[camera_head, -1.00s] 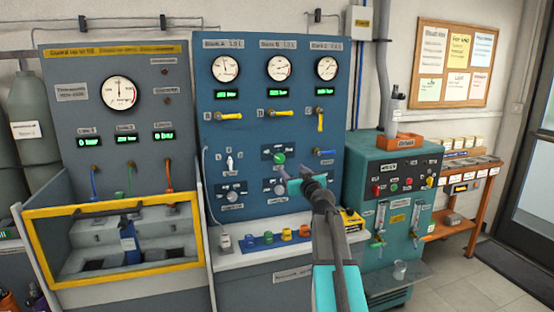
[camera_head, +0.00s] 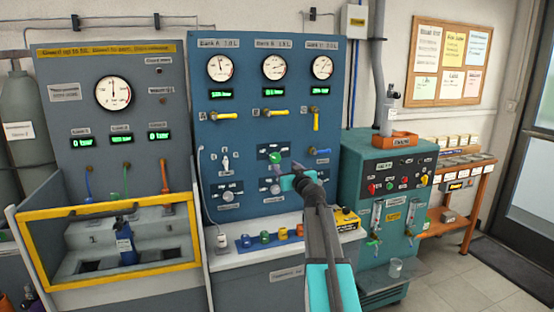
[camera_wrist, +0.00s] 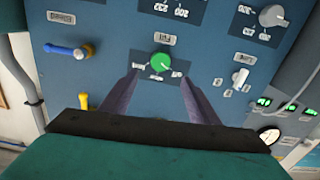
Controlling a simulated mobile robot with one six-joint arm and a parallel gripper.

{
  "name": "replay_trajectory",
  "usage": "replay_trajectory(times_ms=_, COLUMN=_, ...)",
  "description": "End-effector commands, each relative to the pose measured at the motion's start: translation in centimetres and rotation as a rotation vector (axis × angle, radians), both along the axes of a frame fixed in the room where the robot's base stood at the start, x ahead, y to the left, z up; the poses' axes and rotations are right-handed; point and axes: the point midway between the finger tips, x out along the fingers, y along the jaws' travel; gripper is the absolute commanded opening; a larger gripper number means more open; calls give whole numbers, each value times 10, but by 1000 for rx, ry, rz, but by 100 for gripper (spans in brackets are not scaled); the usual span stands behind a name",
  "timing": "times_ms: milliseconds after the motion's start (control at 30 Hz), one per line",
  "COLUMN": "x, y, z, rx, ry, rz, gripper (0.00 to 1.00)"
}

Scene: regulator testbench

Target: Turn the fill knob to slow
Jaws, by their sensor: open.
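The green fill knob (camera_head: 275,157) sits on a dark plate in the middle of the blue panel. In the wrist view, which is turned upside down, the green knob (camera_wrist: 160,62) shows with a pale pointer line and small labels around it that I cannot read surely. My gripper (camera_wrist: 161,78) is open, its two fingers apart on either side of the knob's line, with the knob just beyond the tips. They do not appear to touch it. In the head view my gripper (camera_head: 287,174) is just below and right of the knob.
A grey knob (camera_wrist: 273,16) and a white switch (camera_wrist: 240,78) are on the same panel. A blue lever (camera_head: 319,151) and yellow levers (camera_head: 275,113) stick out nearby. Below is a shelf with coloured fittings (camera_head: 265,237). A teal bench unit (camera_head: 365,160) stands to the right.

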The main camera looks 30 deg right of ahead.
Motion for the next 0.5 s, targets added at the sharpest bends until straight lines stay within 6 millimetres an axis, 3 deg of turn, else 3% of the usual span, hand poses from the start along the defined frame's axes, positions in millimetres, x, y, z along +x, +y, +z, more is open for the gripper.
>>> replay_trajectory(times_ms=500, x=48, y=-10, z=1, rx=1, ry=1, rz=0, gripper=55)
